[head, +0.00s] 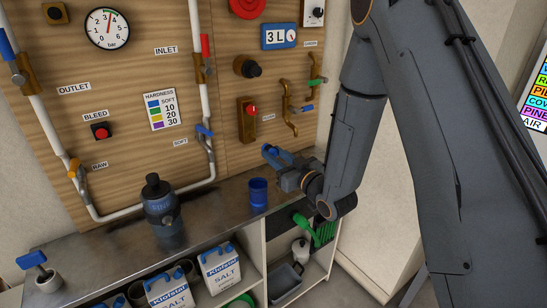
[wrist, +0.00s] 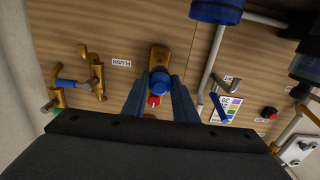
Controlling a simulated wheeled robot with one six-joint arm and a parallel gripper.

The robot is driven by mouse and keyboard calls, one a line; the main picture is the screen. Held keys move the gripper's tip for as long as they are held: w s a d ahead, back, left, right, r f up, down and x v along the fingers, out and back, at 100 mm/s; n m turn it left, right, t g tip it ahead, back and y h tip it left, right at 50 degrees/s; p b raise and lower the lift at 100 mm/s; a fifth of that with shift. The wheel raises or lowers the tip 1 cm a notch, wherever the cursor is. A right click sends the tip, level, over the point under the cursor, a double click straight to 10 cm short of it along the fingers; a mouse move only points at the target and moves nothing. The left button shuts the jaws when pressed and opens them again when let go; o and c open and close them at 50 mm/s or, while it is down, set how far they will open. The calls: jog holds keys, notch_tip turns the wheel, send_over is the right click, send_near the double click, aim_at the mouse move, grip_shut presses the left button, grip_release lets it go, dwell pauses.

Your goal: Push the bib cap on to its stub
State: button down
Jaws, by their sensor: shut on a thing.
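The blue round bib cap (wrist: 160,82) is held between the two fingertips of my gripper (wrist: 158,98). In the head view, the cap (head: 269,151) shows as a small blue end at the tip of my gripper (head: 277,158). The gripper is shut on it, in front of the panel and above the counter. In the wrist view the cap overlaps the brass plate with a red knob (wrist: 153,101); I cannot tell the gap. Brass bib taps (head: 289,108) with blue and green handles are mounted on the panel. I cannot make out the stub clearly.
A blue cup (head: 258,193) stands on the counter below my gripper. A dark bottle (head: 162,210) stands farther left. White pipework (head: 199,100) with valves runs on the panel. Salt bags (head: 221,268) stand on the lower shelf.

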aim_at(264, 146)
jog(key=shift+b+x, duration=0.7)
jog(key=shift+x, duration=2.45)
jog(key=shift+b+x, duration=0.55)
jog(key=shift+x, duration=0.9)
jog(key=c, duration=1.3)
grip_release()
jog(key=shift+c, duration=0.2)
jog(key=shift+s, duration=0.1)
jog(key=shift+b+v, duration=0.85)
jog(key=shift+v, duration=3)
